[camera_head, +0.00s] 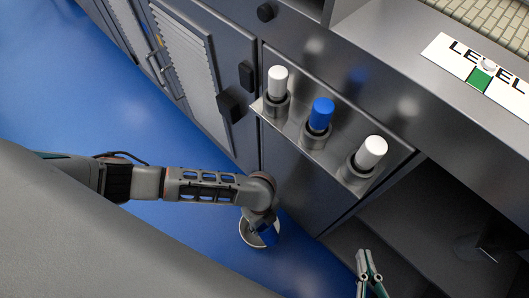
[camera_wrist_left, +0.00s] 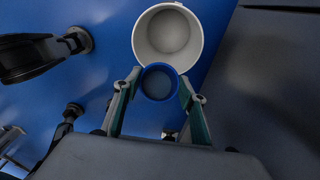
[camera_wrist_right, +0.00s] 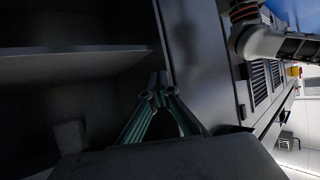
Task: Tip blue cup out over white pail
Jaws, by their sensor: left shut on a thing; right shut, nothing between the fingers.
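My left gripper (camera_head: 262,222) points down and is shut on the blue cup (camera_head: 269,236). In the left wrist view, my left gripper's fingers (camera_wrist_left: 160,88) flank the cup (camera_wrist_left: 160,68), whose round end faces the camera with a greyish middle. The white pail (camera_head: 245,241) is on the blue floor, partly hidden behind the cup and gripper. In the left wrist view the pail (camera_wrist_left: 139,40) shows its open mouth and pale inside just beyond the cup, which overlaps its rim. I cannot tell the cup's exact tilt. My right gripper (camera_head: 369,265) is shut and empty, also seen in its wrist view (camera_wrist_right: 158,80).
A metal holder (camera_head: 312,155) on the cabinet front carries two white cylinders (camera_head: 277,80) (camera_head: 371,152) and a blue one (camera_head: 320,113). An open shelf (camera_head: 440,215) lies at the right. A sign (camera_head: 480,65) lies on the counter. Blue floor (camera_head: 120,90) is clear at left.

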